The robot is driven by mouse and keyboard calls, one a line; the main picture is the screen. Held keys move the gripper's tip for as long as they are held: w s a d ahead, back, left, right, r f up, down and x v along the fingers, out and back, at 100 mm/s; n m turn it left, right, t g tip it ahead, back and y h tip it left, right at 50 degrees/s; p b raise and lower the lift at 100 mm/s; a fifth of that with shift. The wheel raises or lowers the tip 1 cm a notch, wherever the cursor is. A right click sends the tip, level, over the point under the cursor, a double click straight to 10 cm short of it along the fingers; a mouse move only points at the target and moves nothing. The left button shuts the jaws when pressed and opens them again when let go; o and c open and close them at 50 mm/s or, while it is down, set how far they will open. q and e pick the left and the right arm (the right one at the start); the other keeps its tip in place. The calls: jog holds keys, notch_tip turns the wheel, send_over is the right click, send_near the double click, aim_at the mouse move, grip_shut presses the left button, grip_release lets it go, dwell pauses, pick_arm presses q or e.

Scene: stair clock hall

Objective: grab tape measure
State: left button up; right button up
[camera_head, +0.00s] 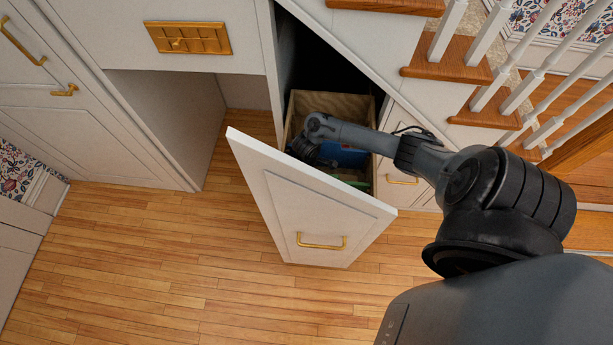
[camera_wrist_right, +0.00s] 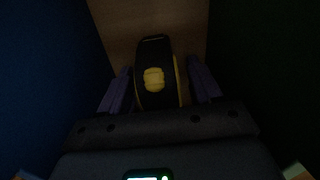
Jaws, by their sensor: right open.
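The tape measure (camera_wrist_right: 155,80), black with yellow parts, shows in the right wrist view on the brown floor of a dim space. My right gripper (camera_wrist_right: 160,68) is open, with one purple finger on each side of the tape measure. Whether the fingers touch it is too dark to tell. In the head view my right arm reaches over the tilted white drawer front (camera_head: 315,205) into the open wooden drawer (camera_head: 300,103), and the right gripper (camera_head: 306,150) is partly hidden behind that front. The tape measure is hidden there. My left gripper is in neither view.
A blue object (camera_head: 346,156) and a green object (camera_head: 358,184) lie in the drawer, near my right arm. The staircase (camera_head: 450,66) rises at the right. White cabinets (camera_head: 60,100) stand at the left. The wooden floor (camera_head: 170,270) in front is clear.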

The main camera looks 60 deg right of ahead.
jog(key=c, duration=1.1)
grip_shut()
jog(key=shift+r, duration=0.15)
